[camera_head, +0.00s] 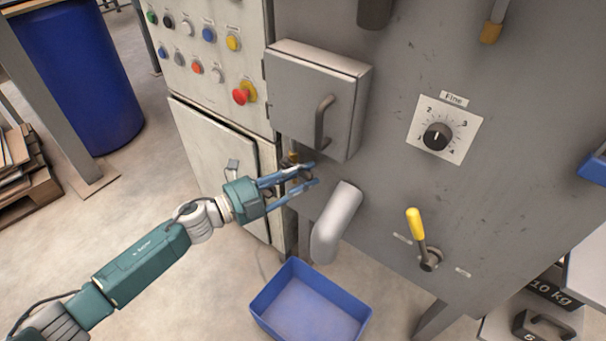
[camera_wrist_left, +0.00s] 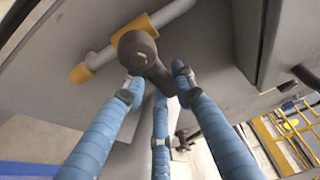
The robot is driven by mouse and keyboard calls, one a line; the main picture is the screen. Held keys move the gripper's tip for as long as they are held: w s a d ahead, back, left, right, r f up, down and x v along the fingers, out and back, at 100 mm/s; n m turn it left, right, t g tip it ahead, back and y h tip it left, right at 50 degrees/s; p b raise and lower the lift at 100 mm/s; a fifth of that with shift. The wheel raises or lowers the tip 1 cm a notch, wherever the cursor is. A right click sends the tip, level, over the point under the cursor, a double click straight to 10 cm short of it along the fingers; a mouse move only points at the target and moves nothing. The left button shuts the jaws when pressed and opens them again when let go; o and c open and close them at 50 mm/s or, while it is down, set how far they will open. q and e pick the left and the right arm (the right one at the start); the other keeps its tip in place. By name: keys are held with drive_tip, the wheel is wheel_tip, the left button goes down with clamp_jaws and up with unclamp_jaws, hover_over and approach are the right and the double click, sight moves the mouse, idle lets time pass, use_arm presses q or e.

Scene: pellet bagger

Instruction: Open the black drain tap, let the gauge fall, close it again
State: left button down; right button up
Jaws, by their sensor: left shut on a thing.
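The black drain tap (camera_wrist_left: 138,52) shows in the left wrist view as a dark round hub with a short lever, in front of a pale pipe with yellow-orange fittings (camera_wrist_left: 82,72). My left gripper (camera_wrist_left: 155,85) is shut on the tap's lever, with its blue fingers around it. In the head view my left gripper (camera_head: 310,174) reaches to the machine's left edge, just under the grey box with a handle; the tap there is mostly hidden by the fingers. The gauge is not visible in either view. My right gripper is not in view.
A grey box (camera_head: 312,95) sits just above the gripper. A grey spout (camera_head: 336,222) is close to its right, above a blue bin (camera_head: 310,305) on the floor. A yellow-handled lever (camera_head: 415,224) and a dial (camera_head: 437,137) are further right. A button panel (camera_head: 205,45) is up left.

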use_arm(q)
drive_tip(key=n, duration=0.1)
drive_tip(key=r+n+t, duration=0.1)
drive_tip(key=n, duration=0.1)
drive_tip(key=shift+r+h, duration=0.15)
drive_tip(key=shift+h, duration=0.25)
drive_tip(key=shift+w+a+r+n+t, duration=0.15)
drive_tip(key=shift+r+n+t, duration=0.25)
drive_tip(key=shift+n, duration=0.7)
drive_tip(key=shift+a+r+n+t, duration=0.1)
drive_tip(key=shift+r+n+t, duration=0.3)
drive_tip(key=shift+n, duration=0.7)
drive_tip(key=c, duration=1.4)
unclamp_jaws()
drive_tip(key=v, duration=1.2)
drive_tip(key=shift+w+f, duration=0.1)
drive_tip(key=shift+f, duration=0.05)
